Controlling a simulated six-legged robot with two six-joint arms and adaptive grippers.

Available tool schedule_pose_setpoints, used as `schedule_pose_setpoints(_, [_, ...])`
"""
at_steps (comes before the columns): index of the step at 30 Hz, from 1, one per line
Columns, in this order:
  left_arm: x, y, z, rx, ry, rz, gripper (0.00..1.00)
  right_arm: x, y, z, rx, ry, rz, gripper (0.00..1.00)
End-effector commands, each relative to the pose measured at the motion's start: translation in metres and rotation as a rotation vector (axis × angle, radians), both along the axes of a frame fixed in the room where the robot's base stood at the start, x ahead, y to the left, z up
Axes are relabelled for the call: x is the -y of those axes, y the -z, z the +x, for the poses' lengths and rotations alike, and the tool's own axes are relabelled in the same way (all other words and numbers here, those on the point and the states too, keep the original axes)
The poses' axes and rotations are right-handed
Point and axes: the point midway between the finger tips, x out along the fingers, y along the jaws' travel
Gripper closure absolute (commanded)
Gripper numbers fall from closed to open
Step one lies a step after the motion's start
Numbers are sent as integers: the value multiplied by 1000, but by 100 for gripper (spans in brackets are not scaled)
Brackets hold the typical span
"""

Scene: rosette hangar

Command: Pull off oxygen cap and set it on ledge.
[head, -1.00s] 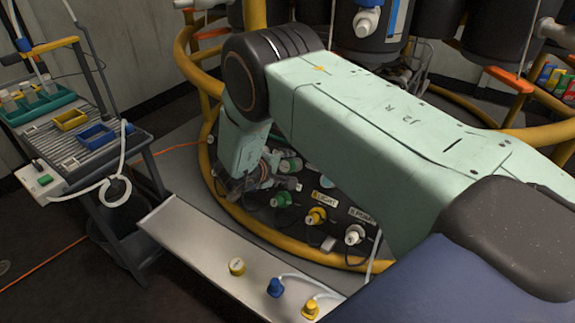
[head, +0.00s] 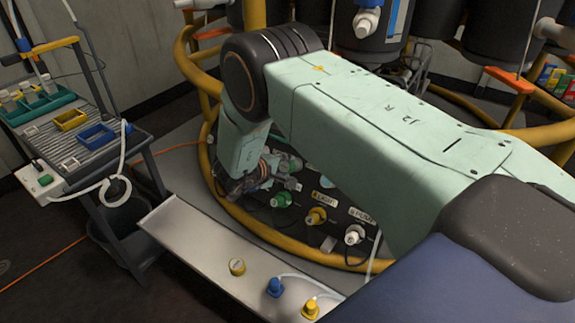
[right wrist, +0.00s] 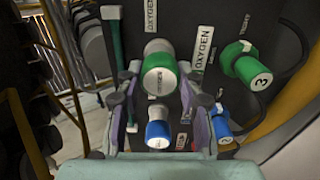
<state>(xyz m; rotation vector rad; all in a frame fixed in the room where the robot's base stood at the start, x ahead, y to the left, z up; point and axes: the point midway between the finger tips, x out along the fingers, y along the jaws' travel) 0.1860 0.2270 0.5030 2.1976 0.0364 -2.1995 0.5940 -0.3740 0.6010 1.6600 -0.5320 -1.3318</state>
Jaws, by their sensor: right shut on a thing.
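My right gripper (right wrist: 158,72) is shut on a green and white cap (right wrist: 158,82) under an OXYGEN label in the right wrist view. The cap is still at the panel; whether it is seated or slightly off cannot be told. In the head view my right gripper (head: 248,183) is low at the dark panel, partly hidden by its own arm, and the cap cannot be made out there. A long pale metal ledge (head: 190,232) lies in front of the panel. My left gripper is not in view.
A green connector marked 3 (right wrist: 249,68) and a blue fitting (right wrist: 157,128) sit close to my gripper. A yellow rail (head: 262,232) curves between panel and ledge.

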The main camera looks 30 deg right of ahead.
Motion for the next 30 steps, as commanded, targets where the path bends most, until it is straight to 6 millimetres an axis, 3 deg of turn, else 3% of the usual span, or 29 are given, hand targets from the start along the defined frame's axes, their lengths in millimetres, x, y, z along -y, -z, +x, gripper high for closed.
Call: schedule_pose_setpoints(30, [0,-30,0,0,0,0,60,-29,-20,-11,-1,-3,0,100])
